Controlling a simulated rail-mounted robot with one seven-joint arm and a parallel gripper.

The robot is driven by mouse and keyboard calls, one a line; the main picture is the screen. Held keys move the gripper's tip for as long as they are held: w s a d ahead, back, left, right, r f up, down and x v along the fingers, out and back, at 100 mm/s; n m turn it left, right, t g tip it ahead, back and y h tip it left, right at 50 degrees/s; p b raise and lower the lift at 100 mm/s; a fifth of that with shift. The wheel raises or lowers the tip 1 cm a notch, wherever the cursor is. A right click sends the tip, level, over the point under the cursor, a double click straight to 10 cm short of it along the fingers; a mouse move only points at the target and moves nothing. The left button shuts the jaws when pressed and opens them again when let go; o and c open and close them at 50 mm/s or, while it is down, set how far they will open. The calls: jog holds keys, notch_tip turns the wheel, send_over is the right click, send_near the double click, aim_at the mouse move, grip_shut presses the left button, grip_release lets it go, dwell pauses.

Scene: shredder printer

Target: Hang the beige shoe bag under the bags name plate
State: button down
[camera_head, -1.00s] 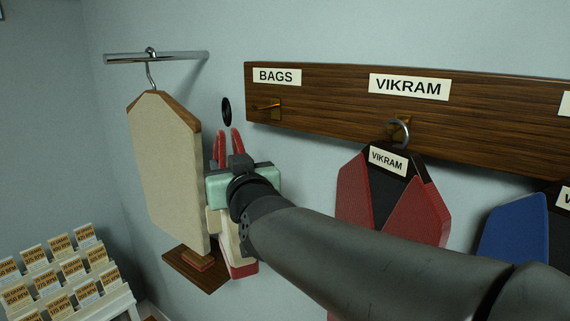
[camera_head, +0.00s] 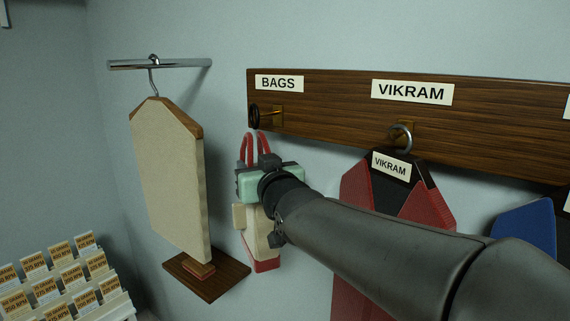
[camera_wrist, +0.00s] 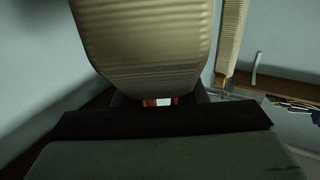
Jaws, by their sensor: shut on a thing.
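The beige shoe bag (camera_head: 247,217) has a red bottom, red straps (camera_head: 246,147) and a dark ring (camera_head: 254,116) at its top. My gripper (camera_head: 262,178) is shut on the bag, which hangs upright in front of the wall; the arm hides part of it. The bag's ribbed beige side (camera_wrist: 150,45) fills the upper middle of the wrist view. The bags name plate (camera_head: 279,84) is on a brown wooden board (camera_head: 330,96), with a brass hook (camera_head: 276,115) below it. The ring overlaps the hook's outer end; I cannot tell whether it is around it.
A beige garment-shaped panel (camera_head: 168,180) hangs from a metal rail (camera_head: 160,64) at left, above a small wooden shelf (camera_head: 225,278). A red and black bag (camera_head: 360,205) hangs under the Vikram plate (camera_head: 412,92). A blue item (camera_head: 525,230) is at right. A card rack (camera_head: 65,285) stands lower left.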

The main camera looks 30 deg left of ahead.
jog(key=shift+w+d+r+p, duration=0.15)
jog(key=shift+w+p, duration=1.05)
jog(key=shift+p, duration=0.05)
jog(key=shift+w+d+f+b, duration=0.1)
jog(key=shift+w+f+b, duration=0.55)
jog(key=shift+w, duration=0.1)
jog(key=c, duration=0.8)
grip_release()
jog(key=b+v, duration=0.2)
jog(key=v, duration=1.5)
jog(key=shift+s+d+b, duration=0.15)
jog(key=shift+s+b, duration=0.05)
jog(key=shift+b, duration=0.1)
